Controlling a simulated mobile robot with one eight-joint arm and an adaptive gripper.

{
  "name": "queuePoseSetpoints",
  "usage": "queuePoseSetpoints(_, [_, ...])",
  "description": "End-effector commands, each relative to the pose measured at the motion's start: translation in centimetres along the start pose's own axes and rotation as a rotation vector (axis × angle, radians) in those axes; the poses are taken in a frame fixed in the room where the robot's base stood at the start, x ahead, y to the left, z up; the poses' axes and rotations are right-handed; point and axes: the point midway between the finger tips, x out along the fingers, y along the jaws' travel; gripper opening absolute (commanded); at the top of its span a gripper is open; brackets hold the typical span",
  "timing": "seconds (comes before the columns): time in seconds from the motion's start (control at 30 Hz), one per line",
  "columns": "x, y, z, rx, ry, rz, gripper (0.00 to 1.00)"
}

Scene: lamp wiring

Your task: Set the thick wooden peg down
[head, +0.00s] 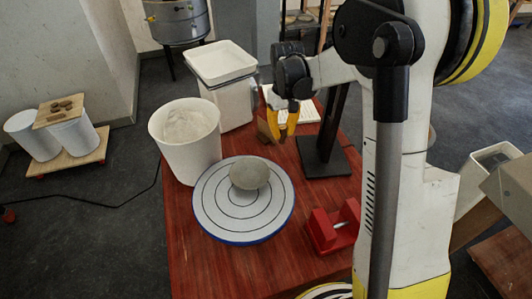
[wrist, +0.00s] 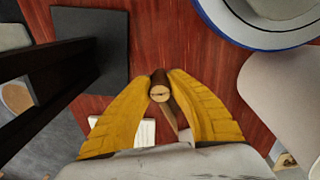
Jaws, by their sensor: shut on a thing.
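The thick wooden peg (wrist: 160,93) shows in the wrist view as a short brown cylinder with a pale round end marked by a dark line. It sits between the two yellow fingertips of my gripper (wrist: 160,88), which is shut on it. In the head view my gripper (head: 283,132) points down over the back part of the red table (head: 210,265), left of the black stand. The peg is hard to make out there behind the fingers. I cannot tell whether it touches the table.
A black stand (head: 323,158) rises just right of my gripper. A white bucket (head: 186,140), a white bin (head: 235,104) and a red holder (head: 333,228) stand around. Bare table lies between wheel and stand.

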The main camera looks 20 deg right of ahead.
Motion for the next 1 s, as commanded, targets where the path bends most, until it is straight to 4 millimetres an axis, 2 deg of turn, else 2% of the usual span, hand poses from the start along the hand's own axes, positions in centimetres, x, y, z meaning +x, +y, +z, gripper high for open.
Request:
queuePoseSetpoints(0.2, [4.5, 0.0, 0.0, 0.0, 0.0, 0.0, 0.0])
queuePoseSetpoints(0.37, [6.2, 0.0, 0.0, 0.0, 0.0, 0.0, 0.0])
queuePoseSetpoints(0.53, [8.8, 0.0, 0.0, 0.0, 0.0, 0.0, 0.0])
queuePoseSetpoints(0.6, [9.3, 0.0, 0.0, 0.0, 0.0, 0.0, 0.0])
queuePoseSetpoints(0.93, [9.5, 0.0, 0.0, 0.0, 0.0, 0.0, 0.0])
queuePoseSetpoints(0.97, [9.5, 0.0, 0.0, 0.0, 0.0, 0.0, 0.23])
queuePoseSetpoints(1.0, [9.5, 0.0, 0.0, 0.0, 0.0, 0.0, 0.35])
